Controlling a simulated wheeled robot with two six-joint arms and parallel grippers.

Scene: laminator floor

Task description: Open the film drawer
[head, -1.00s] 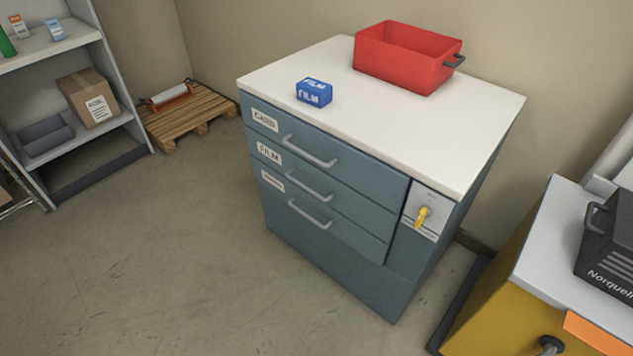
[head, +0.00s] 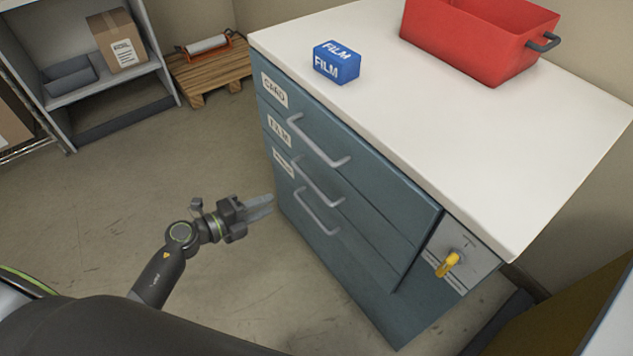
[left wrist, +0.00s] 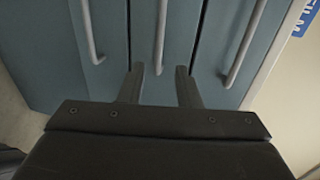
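The film drawer (head: 279,131) is the middle drawer of the blue-grey cabinet and is shut, its front flush with the others. Its grey bar handle (head: 318,185) also shows in the left wrist view (left wrist: 161,35), upright in the middle of the picture. My left gripper (head: 268,204) is open and empty, to the left of the cabinet front in the head view. In the left wrist view its two fingers (left wrist: 159,72) point at the drawers, and the film handle's near end appears between them, with no clear contact. My right gripper is not in view.
The card drawer handle (head: 318,140) is above and the bottom drawer handle (head: 315,212) below. A blue film box (head: 337,63) and red bin (head: 470,38) stand on top. The floor (head: 130,200) at left is clear.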

